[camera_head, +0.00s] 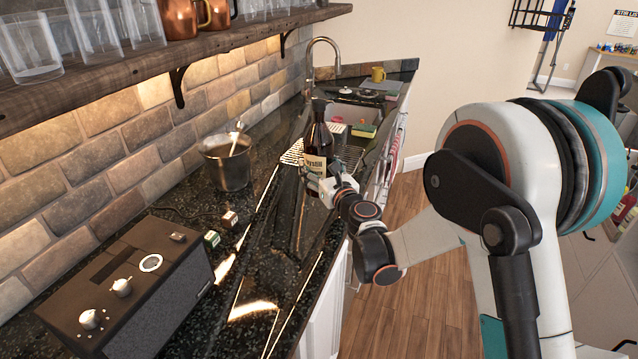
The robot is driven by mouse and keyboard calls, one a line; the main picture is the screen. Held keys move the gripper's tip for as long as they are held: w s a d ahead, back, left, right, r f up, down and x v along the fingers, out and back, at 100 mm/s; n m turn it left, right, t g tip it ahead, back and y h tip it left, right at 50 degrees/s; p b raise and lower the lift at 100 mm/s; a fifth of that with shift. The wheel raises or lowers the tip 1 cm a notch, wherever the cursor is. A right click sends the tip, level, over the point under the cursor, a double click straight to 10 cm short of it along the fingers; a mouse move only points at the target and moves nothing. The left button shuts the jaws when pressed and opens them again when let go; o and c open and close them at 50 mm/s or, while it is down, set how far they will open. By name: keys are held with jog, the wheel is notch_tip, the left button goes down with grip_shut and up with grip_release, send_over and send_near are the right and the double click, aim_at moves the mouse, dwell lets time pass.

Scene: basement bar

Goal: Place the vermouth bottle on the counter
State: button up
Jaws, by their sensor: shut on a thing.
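The vermouth bottle (318,139) is dark with a pale label and stands upright or nearly so at the middle of the head view. My gripper (318,182) is shut on its lower part, reaching in from the right. The bottle is over the dark speckled counter (262,292), near its front edge. I cannot tell whether its base touches the counter, because the gripper hides the lower end.
A metal pot (227,163) with a utensil stands left of the bottle. Small boxes (212,239) and a black speaker (133,286) are nearer.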

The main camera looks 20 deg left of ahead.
jog(key=shift+f+b, duration=0.65)
jog(key=shift+f, duration=1.35)
jog(key=shift+f, duration=0.15)
jog(key=o, duration=1.5)
jog(key=shift+o, duration=0.2)
jog(key=p+v, duration=0.2)
jog(key=v, duration=1)
jog(key=shift+d, duration=0.1)
